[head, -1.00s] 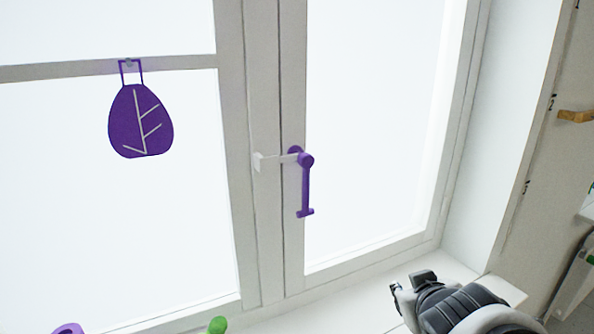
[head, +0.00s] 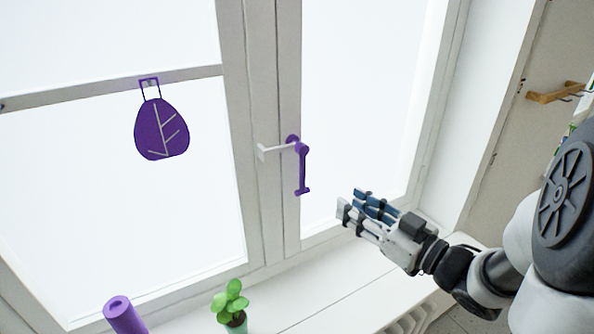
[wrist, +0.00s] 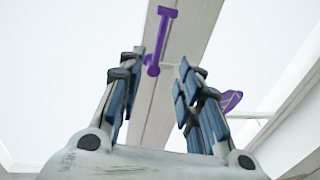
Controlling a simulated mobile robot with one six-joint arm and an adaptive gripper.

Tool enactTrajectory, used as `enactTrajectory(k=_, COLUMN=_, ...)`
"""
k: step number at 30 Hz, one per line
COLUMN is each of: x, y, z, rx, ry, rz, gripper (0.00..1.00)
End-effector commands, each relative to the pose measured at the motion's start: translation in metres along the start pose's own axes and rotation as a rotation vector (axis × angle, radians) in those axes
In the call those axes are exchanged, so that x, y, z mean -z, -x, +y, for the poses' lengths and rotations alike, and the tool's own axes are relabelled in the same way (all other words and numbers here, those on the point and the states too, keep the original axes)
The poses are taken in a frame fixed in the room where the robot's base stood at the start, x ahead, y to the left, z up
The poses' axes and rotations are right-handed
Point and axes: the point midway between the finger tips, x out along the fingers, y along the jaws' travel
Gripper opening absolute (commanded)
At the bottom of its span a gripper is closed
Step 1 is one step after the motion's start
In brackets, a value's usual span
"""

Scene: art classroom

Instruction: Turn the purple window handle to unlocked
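The purple window handle (head: 303,170) is on the window's middle frame in the head view. Its grip hangs almost straight down from a round pivot, with a short crosspiece at the lower end. A white bar (head: 272,151) runs left from near the pivot. My gripper (head: 350,203) is to the right of and below the handle, apart from it, fingers toward the window. In the wrist view my gripper (wrist: 157,72) is open and empty; the handle (wrist: 160,42) shows upside down beyond the gap between the fingers.
A purple leaf ornament (head: 162,130) hangs from the left window's crossbar. A green plant (head: 230,302) and a purple roll (head: 122,314) stand at the bottom by the sill (head: 335,283). A wooden hook rack (head: 553,94) is on the right wall.

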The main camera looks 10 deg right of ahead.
Motion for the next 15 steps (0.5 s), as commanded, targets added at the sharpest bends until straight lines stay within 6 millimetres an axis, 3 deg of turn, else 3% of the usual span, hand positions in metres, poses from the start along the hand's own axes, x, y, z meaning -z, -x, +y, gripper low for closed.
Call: enactTrajectory(k=15, x=-0.001, y=-0.111, z=-0.003, rx=0.005, ry=0.002, rz=0.000, gripper=0.33)
